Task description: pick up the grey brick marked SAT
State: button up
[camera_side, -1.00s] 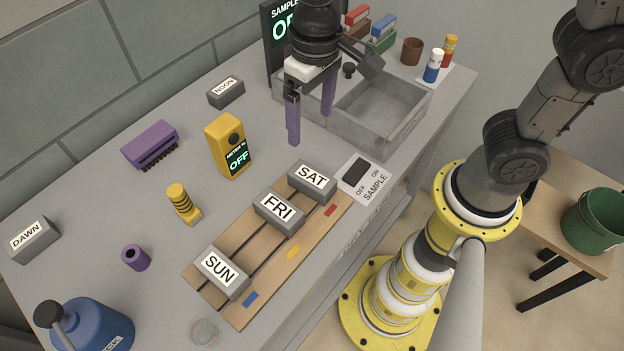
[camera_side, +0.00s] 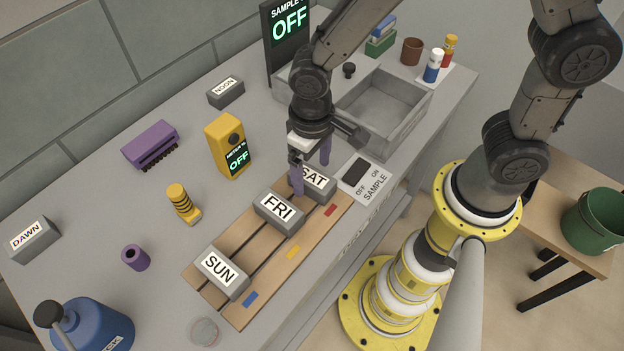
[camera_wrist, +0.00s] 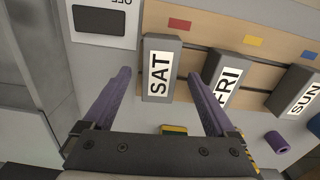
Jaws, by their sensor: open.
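The grey brick marked SAT (camera_side: 318,184) sits at the far end of the wooden board (camera_side: 242,312), partly hidden by my gripper in the side view. In the wrist view the SAT brick (camera_wrist: 161,68) lies ahead, between the lines of my two purple fingers. My gripper (camera_side: 311,178) is open and empty, with its fingertips close by the brick in the side view. In the wrist view my gripper (camera_wrist: 160,80) has one finger on each side; I cannot tell their exact height against the brick.
The FRI brick (camera_side: 278,214) is close beside SAT, and the right finger in the wrist view comes near it. The SUN brick (camera_side: 221,272) is further along the board. A switch panel (camera_side: 378,187) and a grey tray (camera_side: 418,112) lie on SAT's other side.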

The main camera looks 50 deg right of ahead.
jog(key=shift+f, duration=1.4)
jog(key=shift+c, duration=0.3)
grip_shut()
